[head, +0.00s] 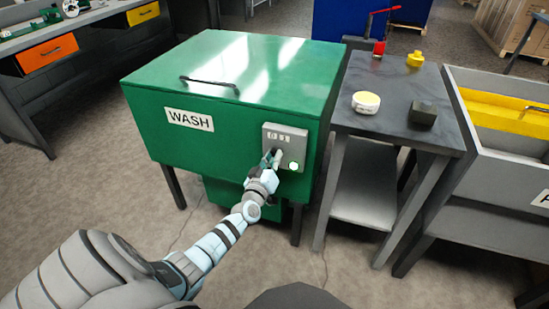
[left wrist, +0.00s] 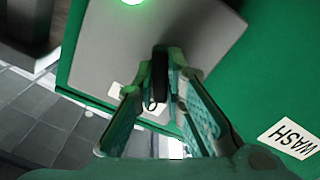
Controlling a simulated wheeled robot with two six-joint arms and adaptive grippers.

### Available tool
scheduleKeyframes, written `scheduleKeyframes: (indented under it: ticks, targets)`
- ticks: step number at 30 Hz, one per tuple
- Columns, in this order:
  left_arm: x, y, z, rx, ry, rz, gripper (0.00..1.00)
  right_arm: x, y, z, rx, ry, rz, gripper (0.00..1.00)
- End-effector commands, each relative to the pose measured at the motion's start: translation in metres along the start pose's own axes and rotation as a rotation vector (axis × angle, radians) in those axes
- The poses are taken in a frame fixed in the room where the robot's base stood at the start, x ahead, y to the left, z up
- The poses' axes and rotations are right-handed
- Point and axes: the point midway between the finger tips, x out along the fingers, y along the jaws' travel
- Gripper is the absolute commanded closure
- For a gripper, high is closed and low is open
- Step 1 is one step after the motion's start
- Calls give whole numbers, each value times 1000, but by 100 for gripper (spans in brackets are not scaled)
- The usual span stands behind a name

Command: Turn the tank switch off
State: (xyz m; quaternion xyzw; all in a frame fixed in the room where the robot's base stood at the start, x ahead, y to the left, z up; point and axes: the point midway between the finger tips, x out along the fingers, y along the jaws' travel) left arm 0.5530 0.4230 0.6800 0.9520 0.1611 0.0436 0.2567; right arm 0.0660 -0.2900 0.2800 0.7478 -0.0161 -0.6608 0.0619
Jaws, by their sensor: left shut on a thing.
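The green wash tank (head: 225,130) stands in the middle of the head view with a WASH label (head: 189,119) on its front. A grey switch panel (head: 296,140) is on its front at the right. A lit green lamp (head: 293,166) shows on the panel, and also at the top of the left wrist view (left wrist: 132,2). My left gripper (head: 272,160) is at the panel. In the left wrist view its fingers are closed around the dark switch handle (left wrist: 160,75). In the head view the gripper mostly hides the switch. My right gripper is not in view.
A dark side table (head: 385,95) stands right of the tank, holding a yellow-and-white round tin (head: 366,103), a dark block (head: 423,114), a yellow item (head: 415,60) and a red lever tool (head: 379,47). A grey bin (head: 490,190) is at the far right. A workbench (head: 90,75) is at the left.

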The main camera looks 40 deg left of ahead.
Motion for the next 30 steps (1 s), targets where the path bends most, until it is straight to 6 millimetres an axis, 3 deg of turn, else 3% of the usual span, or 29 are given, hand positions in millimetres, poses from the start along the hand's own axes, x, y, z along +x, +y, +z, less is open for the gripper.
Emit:
scheduleKeyframes:
  ticks: [13, 14, 17, 26, 30]
  targets:
    - [0, 0, 1, -15, -3, -1, 100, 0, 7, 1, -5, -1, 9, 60]
    - [0, 0, 1, -15, -3, -1, 86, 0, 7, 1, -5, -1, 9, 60]
    - [0, 0, 1, -14, -2, -1, 70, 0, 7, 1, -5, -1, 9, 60]
    - [-1, 0, 0, -13, -1, -1, 69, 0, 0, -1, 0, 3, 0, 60]
    - [-17, -1, 1, -13, 0, 1, 69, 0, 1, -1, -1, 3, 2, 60]
